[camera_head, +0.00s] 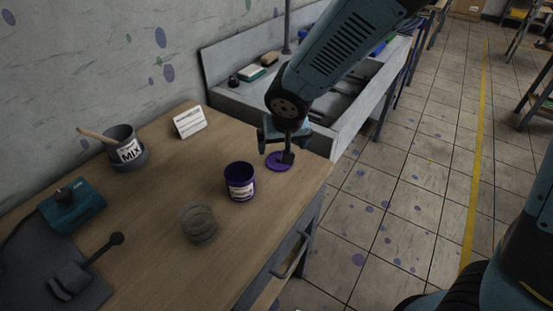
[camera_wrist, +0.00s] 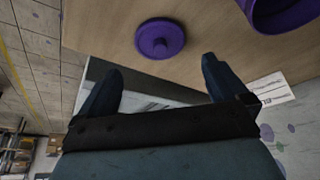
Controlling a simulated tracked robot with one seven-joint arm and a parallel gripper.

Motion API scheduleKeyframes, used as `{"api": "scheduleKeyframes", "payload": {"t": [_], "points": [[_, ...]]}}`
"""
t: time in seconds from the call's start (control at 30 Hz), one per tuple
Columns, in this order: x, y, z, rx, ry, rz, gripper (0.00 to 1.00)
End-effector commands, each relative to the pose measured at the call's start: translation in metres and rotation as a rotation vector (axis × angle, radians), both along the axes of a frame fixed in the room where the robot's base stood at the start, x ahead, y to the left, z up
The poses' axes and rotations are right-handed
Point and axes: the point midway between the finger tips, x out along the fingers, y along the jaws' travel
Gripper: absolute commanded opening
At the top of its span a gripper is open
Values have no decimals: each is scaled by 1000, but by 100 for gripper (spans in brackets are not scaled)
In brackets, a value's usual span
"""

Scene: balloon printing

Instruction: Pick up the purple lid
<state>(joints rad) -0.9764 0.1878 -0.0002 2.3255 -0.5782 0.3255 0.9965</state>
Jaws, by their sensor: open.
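The purple lid (camera_head: 277,163) lies flat on the wooden table near its far right corner. My gripper (camera_head: 287,150) is over the lid in the head view and hides part of it. In the wrist view the round lid (camera_wrist: 160,38) shows a small knob on top. It lies ahead of my open fingers (camera_wrist: 162,75), roughly centred between them and apart from them. Nothing is between the fingers. The purple jar (camera_head: 240,183) stands open to the left of the lid, with a label on its side. Part of the jar (camera_wrist: 282,12) shows at the wrist view's top right.
A clear glass container (camera_head: 199,222) stands in front of the jar. A white card (camera_head: 190,122) and a grey MIX pot (camera_head: 125,150) stand toward the wall. A teal device (camera_head: 72,205) is at the left. A grey sink unit (camera_head: 345,125) adjoins the table's far end.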

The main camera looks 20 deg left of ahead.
Motion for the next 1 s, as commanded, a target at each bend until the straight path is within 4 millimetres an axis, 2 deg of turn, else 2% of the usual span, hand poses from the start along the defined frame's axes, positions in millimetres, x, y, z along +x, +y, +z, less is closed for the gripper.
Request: {"api": "scheduleKeyframes", "payload": {"t": [0.1,0.37,0.7,1.0], "points": [[3,2,-11,-1,1,2,100],[8,5,-22,0,0,1,100],[21,12,-57,-2,1,3,100],[24,14,-65,0,0,2,100]]}}
